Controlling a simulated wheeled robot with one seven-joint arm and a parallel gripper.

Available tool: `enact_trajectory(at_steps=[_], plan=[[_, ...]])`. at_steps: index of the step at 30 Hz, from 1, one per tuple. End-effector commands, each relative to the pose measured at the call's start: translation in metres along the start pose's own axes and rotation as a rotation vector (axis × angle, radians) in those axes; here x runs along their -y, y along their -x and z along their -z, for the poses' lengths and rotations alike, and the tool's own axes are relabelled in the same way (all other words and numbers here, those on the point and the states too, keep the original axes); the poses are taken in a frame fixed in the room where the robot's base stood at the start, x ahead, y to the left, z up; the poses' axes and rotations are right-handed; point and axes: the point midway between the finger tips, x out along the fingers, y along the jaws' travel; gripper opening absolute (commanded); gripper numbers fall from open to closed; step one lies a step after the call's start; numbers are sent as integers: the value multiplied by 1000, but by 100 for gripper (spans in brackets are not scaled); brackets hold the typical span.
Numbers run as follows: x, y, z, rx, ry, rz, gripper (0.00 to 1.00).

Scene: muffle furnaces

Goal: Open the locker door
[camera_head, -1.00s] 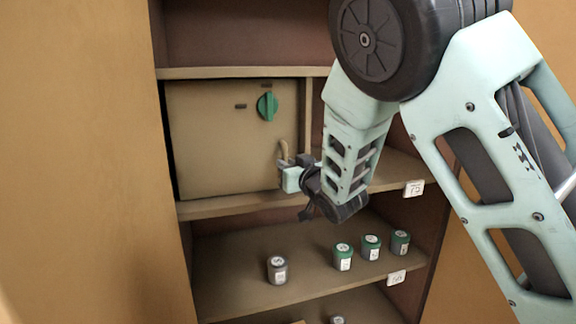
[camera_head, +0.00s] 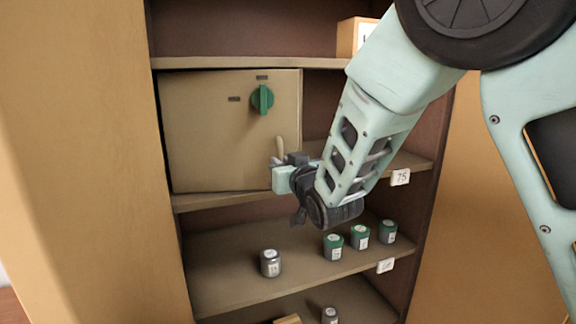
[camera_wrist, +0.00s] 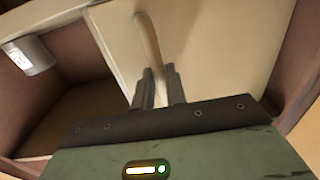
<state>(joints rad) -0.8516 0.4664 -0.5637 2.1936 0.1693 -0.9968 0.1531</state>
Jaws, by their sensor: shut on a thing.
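The locker door (camera_head: 205,145) is a beige panel on the cabinet's middle shelf, with a green knob (camera_head: 262,99) near its upper right. A pale, slim handle (camera_head: 281,147) stands at its lower right and also shows in the wrist view (camera_wrist: 149,42). My gripper (camera_head: 281,172) is at this handle. In the wrist view its two fingers (camera_wrist: 160,90) are shut around the handle's lower part. The fingers partly hide the handle's lower end. I cannot tell surely whether the door stands ajar.
Green-lidded jars (camera_head: 360,237) and a grey jar (camera_head: 270,263) stand on the shelf below. White label tags (camera_head: 400,177) hang on the shelf edges. A box (camera_head: 354,38) sits on the top shelf. The cabinet's side panel (camera_head: 95,150) is close on the left.

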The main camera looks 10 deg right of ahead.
Motion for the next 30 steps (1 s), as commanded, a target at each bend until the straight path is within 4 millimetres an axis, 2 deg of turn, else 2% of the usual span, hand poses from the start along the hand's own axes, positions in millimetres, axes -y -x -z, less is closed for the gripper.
enact_trajectory(at_steps=[1, 9, 20, 21, 23, 30], plan=[[7, 6, 0, -4, -3, 10, 0], [26, 34, 0, -4, -1, 15, 0], [30, 38, 2, -4, 1, 18, 0], [30, 37, 2, -4, 1, 18, 22], [29, 37, 2, -4, 1, 17, 35], [26, 38, 0, -1, 1, 10, 35]])
